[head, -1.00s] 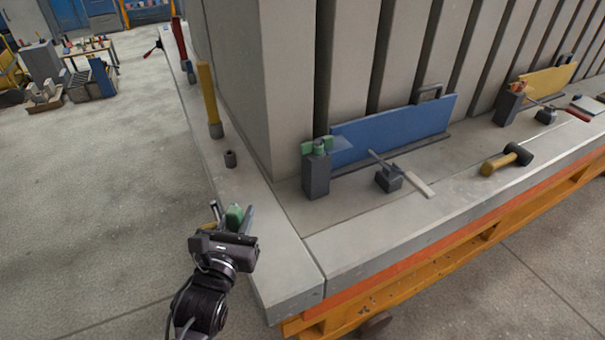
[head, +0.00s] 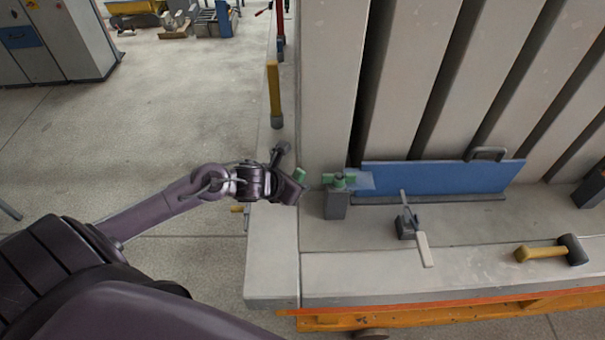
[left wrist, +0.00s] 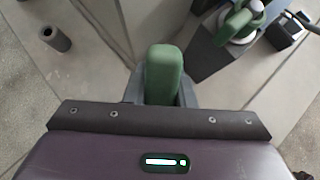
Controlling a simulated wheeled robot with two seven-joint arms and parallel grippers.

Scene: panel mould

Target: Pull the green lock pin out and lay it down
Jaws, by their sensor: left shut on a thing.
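The green lock pin (head: 300,175) is held in my left gripper (head: 298,182), at the left end of the concrete ledge. In the left wrist view its rounded green grip (left wrist: 163,75) stands between the shut fingers; its lower part is hidden. A grey block (head: 337,206) with a green fitting (head: 338,181) on top stands just right of the gripper, apart from it. That fitting also shows at the upper right of the left wrist view (left wrist: 240,22). My right gripper is not in view.
A blue panel (head: 440,177) stands behind the grey block. A toggle clamp with a pale handle (head: 424,249) and a mallet (head: 545,253) lie to the right. A small hollow cylinder (left wrist: 55,38) shows in the left wrist view. The front corner ledge (head: 270,270) is bare.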

